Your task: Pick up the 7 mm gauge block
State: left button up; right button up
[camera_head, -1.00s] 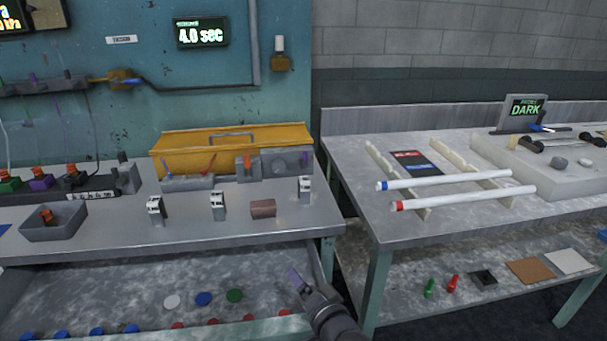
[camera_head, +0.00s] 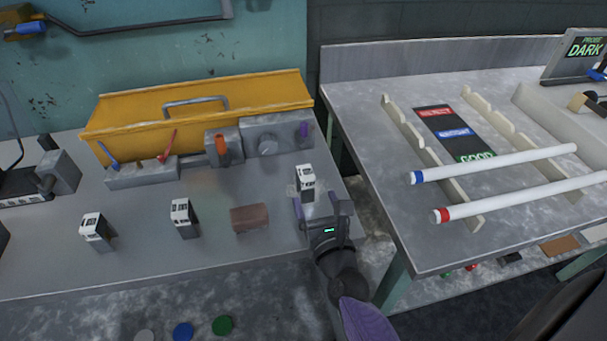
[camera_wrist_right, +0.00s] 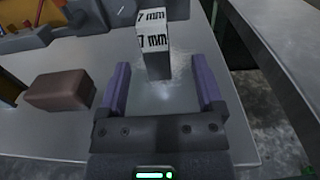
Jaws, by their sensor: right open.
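The 7 mm gauge block (camera_head: 306,183) is a grey upright block with a white, black-lettered label, standing near the right end of the left bench. In the right wrist view the block (camera_wrist_right: 153,45) reads "7 mm" and stands just beyond and between the fingertips. My right gripper (camera_head: 319,208) is open and empty in front of the block; in the wrist view its purple fingers (camera_wrist_right: 163,80) are spread with bare bench between them. Two similar labelled blocks, one in the middle (camera_head: 182,217) and one at left (camera_head: 95,231), stand along the bench. My left gripper is out of view.
A brown block (camera_head: 250,217) lies left of my right gripper. Behind stand a grey fixture (camera_head: 270,140) and a yellow toolbox (camera_head: 250,90). The right bench (camera_head: 425,235) holds white tubes (camera_head: 500,164) on racks, across a gap.

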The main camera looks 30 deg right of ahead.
aim_at(308, 189)
jog(key=x, duration=0.3)
jog(key=b+x, duration=0.1)
jog(key=x, duration=0.2)
jog(key=shift+w+a+f, duration=0.15)
jog(key=shift+a, duration=0.05)
grip_shut()
